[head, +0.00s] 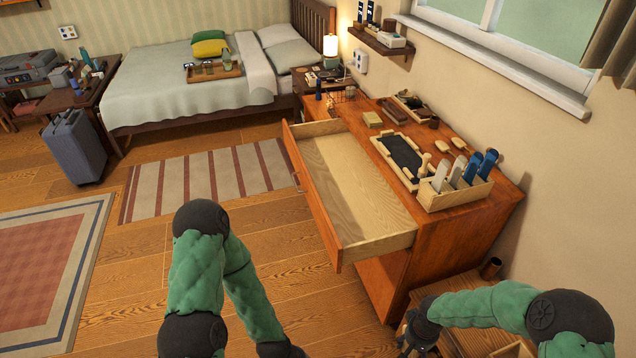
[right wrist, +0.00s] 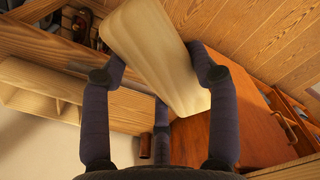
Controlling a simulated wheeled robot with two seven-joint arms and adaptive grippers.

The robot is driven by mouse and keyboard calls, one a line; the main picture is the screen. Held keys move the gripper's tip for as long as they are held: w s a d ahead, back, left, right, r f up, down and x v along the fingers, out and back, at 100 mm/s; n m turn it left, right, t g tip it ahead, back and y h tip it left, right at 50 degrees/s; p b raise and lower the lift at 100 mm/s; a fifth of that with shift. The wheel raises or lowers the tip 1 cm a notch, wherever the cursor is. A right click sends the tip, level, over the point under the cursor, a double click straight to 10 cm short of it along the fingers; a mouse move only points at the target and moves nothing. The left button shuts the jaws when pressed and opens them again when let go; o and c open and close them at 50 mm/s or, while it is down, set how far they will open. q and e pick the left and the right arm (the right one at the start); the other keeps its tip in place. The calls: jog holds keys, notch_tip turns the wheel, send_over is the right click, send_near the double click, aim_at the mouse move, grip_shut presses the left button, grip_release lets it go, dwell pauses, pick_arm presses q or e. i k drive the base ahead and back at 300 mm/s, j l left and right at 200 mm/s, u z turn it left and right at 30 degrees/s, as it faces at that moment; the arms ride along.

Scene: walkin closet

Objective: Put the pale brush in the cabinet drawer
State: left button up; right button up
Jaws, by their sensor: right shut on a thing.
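The cabinet drawer (head: 352,190) is pulled out and looks empty, with a pale wood bottom. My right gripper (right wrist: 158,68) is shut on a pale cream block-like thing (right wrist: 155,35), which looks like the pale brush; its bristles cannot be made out. In the head view my right gripper (head: 412,338) is low at the bottom, below and to the right of the drawer's near corner, beside the cabinet. The held thing cannot be made out there. My left arm hangs left of the drawer, its gripper out of the picture.
A low wooden bench (head: 452,292) stands by the cabinet's near end. A grey suitcase (head: 75,148) and bed (head: 185,92) are farther off.

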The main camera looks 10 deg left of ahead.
aim_at(348, 181)
jog(key=j+u, duration=0.1)
jog(key=u, duration=1.7)
jog(key=i+l+u, duration=0.1)
jog(key=i, duration=0.4)
jog(key=i+l+u, duration=0.15)
jog(key=i+l, duration=0.15)
jog(key=i, duration=0.15)
jog(key=i+l+u, duration=0.1)
jog(key=i+l, duration=0.2)
jog(key=i, duration=0.2)
jog(key=i+z, duration=0.2)
jog(key=i, duration=0.25)
jog(key=i+j+z, duration=0.1)
jog(key=i+z, duration=0.15)
jog(key=i, duration=0.2)
jog(key=i+j+z, duration=0.2)
jog(key=i, duration=0.25)
